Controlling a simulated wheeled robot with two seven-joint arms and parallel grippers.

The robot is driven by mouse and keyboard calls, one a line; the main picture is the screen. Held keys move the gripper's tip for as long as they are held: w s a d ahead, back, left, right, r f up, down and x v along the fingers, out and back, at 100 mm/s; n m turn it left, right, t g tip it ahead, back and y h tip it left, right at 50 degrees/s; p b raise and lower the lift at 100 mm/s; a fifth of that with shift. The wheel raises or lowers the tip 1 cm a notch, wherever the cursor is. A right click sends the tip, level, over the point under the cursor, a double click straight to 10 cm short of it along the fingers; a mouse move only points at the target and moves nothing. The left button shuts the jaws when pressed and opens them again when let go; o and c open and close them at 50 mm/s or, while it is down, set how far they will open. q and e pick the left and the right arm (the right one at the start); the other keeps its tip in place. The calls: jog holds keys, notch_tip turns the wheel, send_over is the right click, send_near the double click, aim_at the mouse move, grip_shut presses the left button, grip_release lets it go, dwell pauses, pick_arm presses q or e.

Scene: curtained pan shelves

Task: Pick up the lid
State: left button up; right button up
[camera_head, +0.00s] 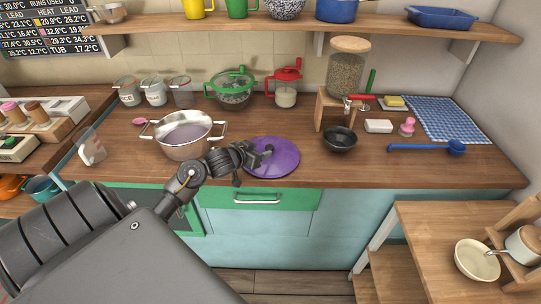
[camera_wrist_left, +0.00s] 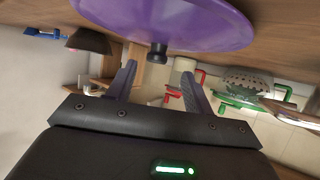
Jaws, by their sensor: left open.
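The purple lid (camera_head: 283,160) lies on the wooden counter near its front edge, to the right of the steel pot (camera_head: 184,135). In the left wrist view the lid (camera_wrist_left: 165,18) fills the top, with its dark knob (camera_wrist_left: 157,53) facing my fingers. My left gripper (camera_head: 262,154) is at the lid's left side in the head view and hides part of it. In the left wrist view my left gripper (camera_wrist_left: 160,80) is open and empty; the knob lies ahead of the gap between its fingers, apart from them. My right gripper is in neither view.
A black bowl (camera_head: 340,139) stands right of the lid, beside a wooden stand with a grain dispenser (camera_head: 347,72). A green colander (camera_head: 232,90) and red-lidded jar (camera_head: 286,88) stand behind. A blue ladle (camera_head: 425,148) lies farther right. Bare counter surrounds the lid.

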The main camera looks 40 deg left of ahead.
aim_at(268, 148)
pick_arm(q)
jog(key=shift+d+p+x, duration=0.1)
jog(key=shift+p+x, duration=0.2)
jog(key=shift+x, duration=1)
jog(key=shift+d+p+x, duration=0.15)
jog(key=shift+p+x, duration=0.1)
jog(key=shift+x, duration=1.05)
jog(key=shift+s+r, duration=0.1)
jog(key=shift+c, duration=0.7)
grip_shut()
